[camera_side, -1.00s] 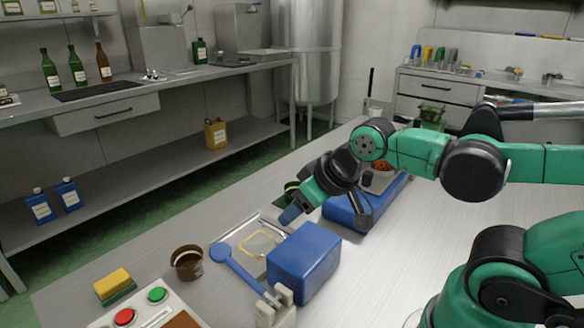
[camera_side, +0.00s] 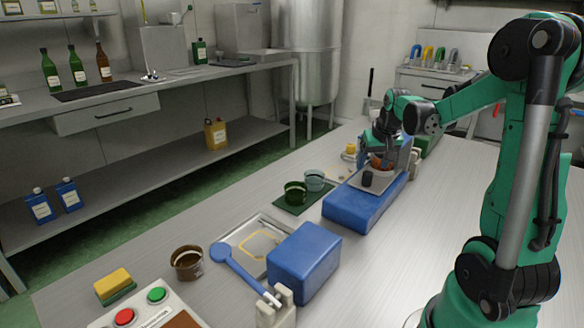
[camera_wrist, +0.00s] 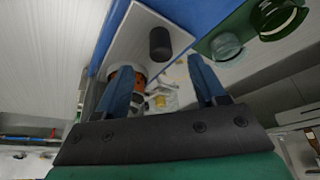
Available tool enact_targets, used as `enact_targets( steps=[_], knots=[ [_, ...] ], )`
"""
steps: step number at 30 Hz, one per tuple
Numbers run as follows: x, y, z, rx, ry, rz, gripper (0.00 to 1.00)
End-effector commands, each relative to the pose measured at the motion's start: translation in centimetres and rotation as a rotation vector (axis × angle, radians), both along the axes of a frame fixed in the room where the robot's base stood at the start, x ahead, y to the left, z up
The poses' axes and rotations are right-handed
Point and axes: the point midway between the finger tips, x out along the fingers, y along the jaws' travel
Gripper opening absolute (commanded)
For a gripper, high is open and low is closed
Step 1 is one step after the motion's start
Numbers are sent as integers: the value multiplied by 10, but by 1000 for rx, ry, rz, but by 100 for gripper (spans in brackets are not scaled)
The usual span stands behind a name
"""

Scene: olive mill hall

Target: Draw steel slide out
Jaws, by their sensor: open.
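The steel slide (camera_side: 354,181) is a flat pale plate on a long blue block (camera_side: 352,207), with a black upright knob (camera_side: 367,179) near its near end. A bowl with red-brown contents (camera_side: 381,167) is just beyond the knob. In the wrist view the slide (camera_wrist: 135,40), the knob (camera_wrist: 160,43) and part of the bowl (camera_wrist: 126,78) show beyond my fingers. My gripper (camera_wrist: 163,82) is open, and its blue fingers are apart with nothing held between them. In the side view it is over the bowl end of the block, and its fingertips are hard to make out.
A green cup (camera_side: 294,193) and a clear cup (camera_side: 314,181) stand on a dark green mat left of the block. The table right of the block is clear.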

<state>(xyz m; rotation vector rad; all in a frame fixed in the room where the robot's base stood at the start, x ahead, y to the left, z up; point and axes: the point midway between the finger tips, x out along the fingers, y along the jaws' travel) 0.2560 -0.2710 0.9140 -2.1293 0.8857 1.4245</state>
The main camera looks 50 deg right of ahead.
Motion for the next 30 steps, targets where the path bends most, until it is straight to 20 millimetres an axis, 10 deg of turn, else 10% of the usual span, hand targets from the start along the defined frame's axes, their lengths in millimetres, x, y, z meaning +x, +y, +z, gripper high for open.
enact_targets(
  steps=[23,30],
  knots=[
    [14,-12,-46,-1,-1,3,64],
    [14,-12,-46,-1,-1,3,0]
  ],
)
